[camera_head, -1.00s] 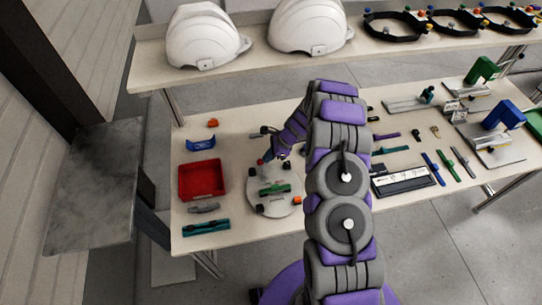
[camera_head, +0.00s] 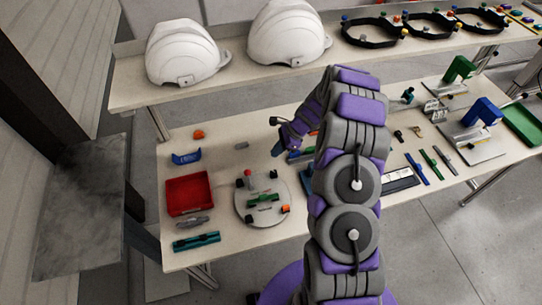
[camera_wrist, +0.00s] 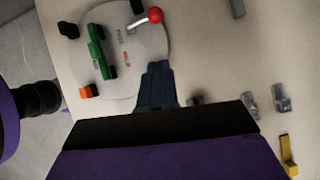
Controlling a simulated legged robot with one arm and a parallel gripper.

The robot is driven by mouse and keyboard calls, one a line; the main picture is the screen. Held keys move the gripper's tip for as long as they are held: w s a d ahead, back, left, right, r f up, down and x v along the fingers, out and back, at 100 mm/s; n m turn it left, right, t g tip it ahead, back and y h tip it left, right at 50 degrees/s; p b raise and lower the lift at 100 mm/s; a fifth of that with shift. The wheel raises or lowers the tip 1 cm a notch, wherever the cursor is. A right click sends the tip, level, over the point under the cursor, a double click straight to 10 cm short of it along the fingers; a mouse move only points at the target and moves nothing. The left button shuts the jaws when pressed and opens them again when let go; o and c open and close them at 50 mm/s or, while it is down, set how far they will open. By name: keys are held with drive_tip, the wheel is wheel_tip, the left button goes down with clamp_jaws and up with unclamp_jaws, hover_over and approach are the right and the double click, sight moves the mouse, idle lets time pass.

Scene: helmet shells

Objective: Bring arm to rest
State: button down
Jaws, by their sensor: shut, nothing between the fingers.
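My purple and grey arm reaches over the workbench (camera_head: 225,255) in the head view. My gripper (camera_head: 277,151) is just right of and behind the round grey plate. In the wrist view my gripper (camera_wrist: 157,66) shows as dark blue fingers, shut with nothing between them, beside the plate's edge. The round plate (camera_head: 250,212) holds a green part (camera_head: 263,200), a red-knobbed lever (camera_head: 248,173) and small black and orange blocks. The plate also shows in the wrist view (camera_wrist: 130,85). My arm hides part of the bench's middle.
A red tray (camera_head: 187,195) and a blue part (camera_head: 186,158) lie left of the plate. Two white helmets (camera_head: 182,50) stand on the back shelf. Green (camera_head: 458,69) and blue (camera_head: 482,111) fixtures stand at right. Bench around the plate is partly bare.

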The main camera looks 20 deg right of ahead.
drive_tip(key=shift+a+r, duration=0.3)
drive_tip(key=shift+r, duration=0.3)
drive_tip(key=s+a+r+n+g+h+b, duration=0.1)
drive_tip(key=s+a+r+n, duration=0.4)
drive_tip(key=s+r, duration=0.25)
drive_tip(key=s+a+r+n+g+h+b, duration=0.1)
drive_tip(key=s+a+r+n+b, duration=0.1)
drive_tip(key=s+a+r+n, duration=0.5)
drive_tip(key=s+d+r+n+h+b, duration=0.1)
drive_tip(key=s+d+r+n, duration=0.1)
drive_tip(key=s, duration=0.7)
drive_tip(key=s+d+r+n+h+b, duration=0.1)
drive_tip(key=s+d+r+n+h, duration=0.1)
drive_tip(key=s, duration=0.6)
drive_tip(key=s+d+r+n+h+b, duration=0.1)
drive_tip(key=s+d+r+n, duration=0.1)
drive_tip(key=s, duration=0.7)
drive_tip(key=shift+s+d+r+n+g, duration=0.15)
drive_tip(key=shift+s+r+n+g, duration=0.15)
drive_tip(key=shift+n, duration=0.4)
